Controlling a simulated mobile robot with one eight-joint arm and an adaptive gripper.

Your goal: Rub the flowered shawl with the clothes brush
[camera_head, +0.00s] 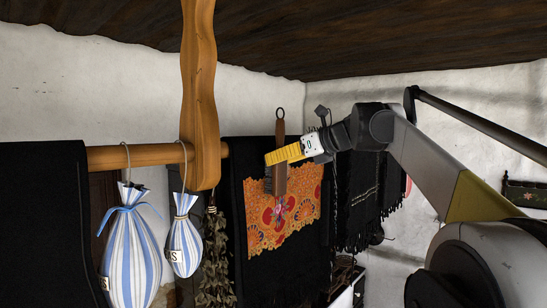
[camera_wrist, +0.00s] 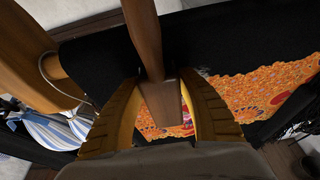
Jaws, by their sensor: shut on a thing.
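The flowered shawl (camera_head: 293,225) hangs from a wooden rail, black cloth with an orange panel of red and dark flowers. Its orange panel also shows in the wrist view (camera_wrist: 265,88). The clothes brush (camera_head: 280,180) has a brown wooden back, a long handle with a ring at the top, and dark bristles on its left side. It is upright in front of the shawl. My gripper (camera_head: 275,157) is shut on the brush; in the wrist view its yellow fingers (camera_wrist: 160,80) flank the wood (camera_wrist: 150,45). I cannot tell whether the bristles touch the cloth.
A wavy wooden post (camera_head: 199,90) holds the rail (camera_head: 135,155) left of the shawl. Two blue-striped bags (camera_head: 130,245) and a dried herb bundle (camera_head: 216,260) hang there. Another black cloth (camera_head: 40,220) hangs far left, and a black fringed cloth (camera_head: 368,195) hangs behind to the right.

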